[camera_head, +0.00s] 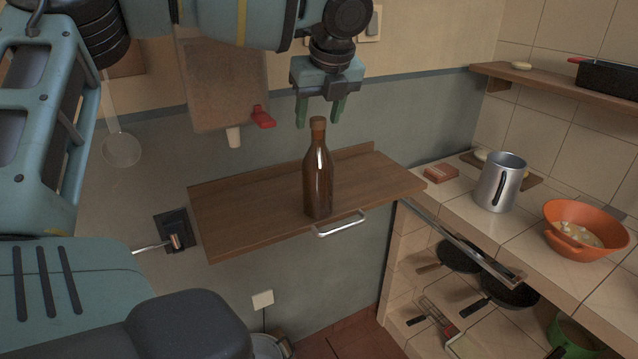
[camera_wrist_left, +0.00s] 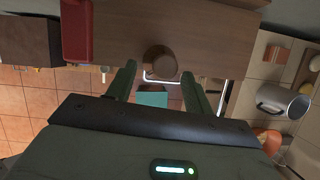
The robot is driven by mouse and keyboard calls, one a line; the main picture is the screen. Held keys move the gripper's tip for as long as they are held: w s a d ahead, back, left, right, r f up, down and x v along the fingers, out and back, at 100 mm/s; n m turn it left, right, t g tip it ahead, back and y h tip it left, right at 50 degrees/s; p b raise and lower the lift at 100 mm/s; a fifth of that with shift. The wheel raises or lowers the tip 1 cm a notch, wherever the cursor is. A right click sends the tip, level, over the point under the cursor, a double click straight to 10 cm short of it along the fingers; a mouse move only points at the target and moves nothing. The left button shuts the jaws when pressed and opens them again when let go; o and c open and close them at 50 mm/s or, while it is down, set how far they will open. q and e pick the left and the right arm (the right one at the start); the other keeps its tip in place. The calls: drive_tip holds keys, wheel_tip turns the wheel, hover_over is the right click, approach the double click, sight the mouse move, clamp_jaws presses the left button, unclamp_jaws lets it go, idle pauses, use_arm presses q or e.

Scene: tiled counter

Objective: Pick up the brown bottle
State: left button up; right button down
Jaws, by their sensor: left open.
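The brown bottle (camera_head: 318,180) stands upright on a wooden wall shelf (camera_head: 240,205), near its front edge. My left gripper (camera_head: 320,122) points down with its green fingers just around or above the bottle's neck and cap. The fingers are apart and I see no contact with the bottle. In the left wrist view the bottle (camera_wrist_left: 160,62) shows from above, a little beyond the tips of the open left gripper (camera_wrist_left: 160,75) and roughly centred between them. My right gripper is not in view.
A metal handle (camera_head: 340,226) sits at the shelf's front edge. A cutting board (camera_head: 222,85) and a red object (camera_head: 263,117) are on the wall behind. On the tiled counter at the right are a metal mug (camera_head: 500,183) and an orange colander (camera_head: 585,228).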

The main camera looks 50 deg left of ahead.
sight(319, 128)
use_arm(q)
drive_tip(key=shift+w+x, duration=0.2)
drive_tip(key=shift+x, duration=2.35)
drive_tip(key=shift+d, duration=0.15)
drive_tip(key=shift+c, duration=0.3)
clamp_jaws()
